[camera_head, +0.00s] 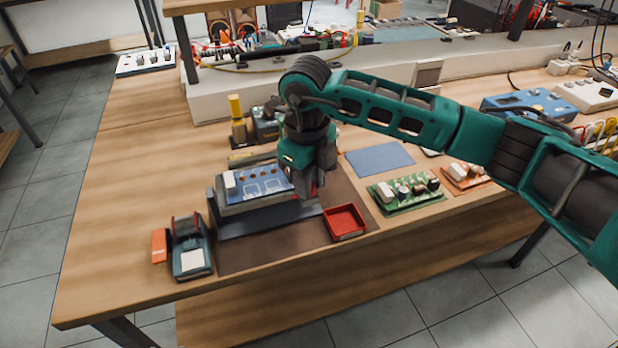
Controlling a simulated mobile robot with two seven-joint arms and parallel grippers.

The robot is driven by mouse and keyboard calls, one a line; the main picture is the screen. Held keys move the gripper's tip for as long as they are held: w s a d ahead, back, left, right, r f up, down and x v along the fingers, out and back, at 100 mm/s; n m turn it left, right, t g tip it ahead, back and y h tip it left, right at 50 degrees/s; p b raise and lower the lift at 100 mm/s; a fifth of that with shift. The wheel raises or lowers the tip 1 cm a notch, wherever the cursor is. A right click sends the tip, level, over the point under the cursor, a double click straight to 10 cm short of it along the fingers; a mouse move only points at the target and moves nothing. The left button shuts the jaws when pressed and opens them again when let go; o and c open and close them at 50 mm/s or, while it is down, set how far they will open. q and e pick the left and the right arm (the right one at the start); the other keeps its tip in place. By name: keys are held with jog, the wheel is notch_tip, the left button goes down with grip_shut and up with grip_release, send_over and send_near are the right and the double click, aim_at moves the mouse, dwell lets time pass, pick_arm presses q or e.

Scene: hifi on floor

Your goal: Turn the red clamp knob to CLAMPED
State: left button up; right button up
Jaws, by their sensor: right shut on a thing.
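My right gripper (307,187) points down at the right end of a dark fixture (240,223) that holds a blue circuit board (252,187). The board has a white block at its left end and several small orange-brown parts along its top. The gripper is shut on the red clamp knob at that end. The knob is mostly hidden behind the fingers and wrist, so its pointer and any CLAMPED marking cannot be read. My left gripper is not in view.
A red tray (344,222) stands close to the right of the fixture on a brown mat (245,258). A green board (408,190) lies further right, and a black device (190,250) with an orange part stands left. A blue pad (379,159) lies behind.

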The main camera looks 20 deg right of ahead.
grip_shut()
jog(key=shift+m, duration=0.4)
jog(key=m, duration=0.3)
jog(key=shift+m+b, duration=0.3)
jog(key=m, duration=0.4)
jog(key=shift+m, duration=0.3)
jog(key=m, duration=0.4)
jog(key=shift+r, duration=0.1)
jog(key=shift+w+m+g+p, duration=0.1)
jog(key=shift+m+g+p, duration=0.35)
jog(key=shift+m, duration=2.05)
